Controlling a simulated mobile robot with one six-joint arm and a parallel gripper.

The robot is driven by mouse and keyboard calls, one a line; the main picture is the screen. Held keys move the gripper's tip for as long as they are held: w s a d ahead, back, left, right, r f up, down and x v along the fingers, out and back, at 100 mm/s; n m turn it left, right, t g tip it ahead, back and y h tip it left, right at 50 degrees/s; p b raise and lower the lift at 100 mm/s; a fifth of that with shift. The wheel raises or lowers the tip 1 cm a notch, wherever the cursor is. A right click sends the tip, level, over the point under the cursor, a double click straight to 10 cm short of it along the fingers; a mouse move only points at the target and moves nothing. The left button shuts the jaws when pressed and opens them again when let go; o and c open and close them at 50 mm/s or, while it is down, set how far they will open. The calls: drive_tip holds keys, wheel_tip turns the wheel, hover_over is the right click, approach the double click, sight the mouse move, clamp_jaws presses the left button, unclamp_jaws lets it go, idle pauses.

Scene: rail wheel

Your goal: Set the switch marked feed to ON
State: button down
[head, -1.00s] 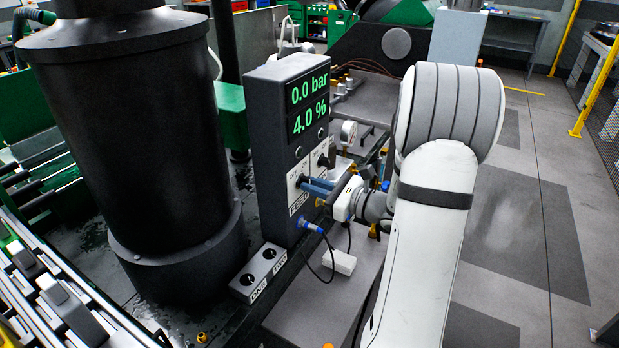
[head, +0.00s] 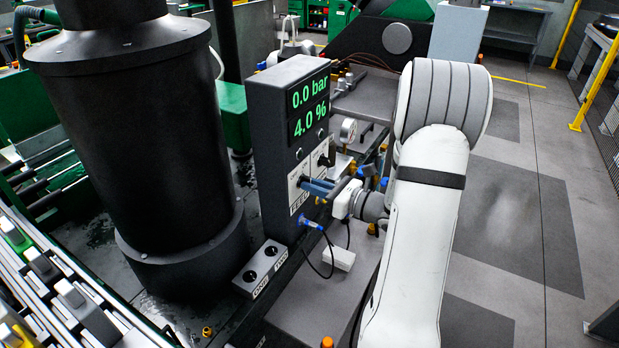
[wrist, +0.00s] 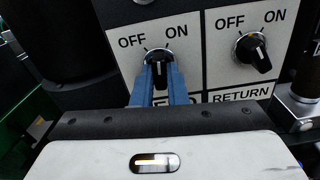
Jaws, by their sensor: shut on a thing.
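The feed switch (wrist: 157,55) is a black rotary knob on a white plate with OFF at its upper left and ON at its upper right. My gripper (wrist: 159,76) has its two blue fingers shut on this knob, one on each side. The knob's upper part shows between the fingertips, but its exact pointing direction is hard to tell. The fingers partly cover the FEED label. In the head view my gripper (head: 311,186) reaches the panel from the right, and the knob is mostly hidden by the fingers.
The return switch (wrist: 253,52) sits right of the feed switch. The dark control box (head: 262,150) reads 0.0 bar and 4.0 %. A gauge (head: 348,131) stands beside it, and a two-knob box (head: 262,268) lies below. A black cylinder (head: 140,130) stands at left.

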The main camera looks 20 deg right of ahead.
drive_tip(key=shift+r+m+p, duration=0.15)
drive_tip(key=shift+m+p, duration=0.75)
drive_tip(key=shift+p, duration=0.45)
drive_tip(key=shift+w+r+m+p, duration=0.1)
drive_tip(key=shift+m+p, duration=1.3)
drive_tip(key=shift+p, duration=0.15)
drive_tip(key=c, duration=1.3)
unclamp_jaws()
drive_tip(key=shift+f, duration=0.25)
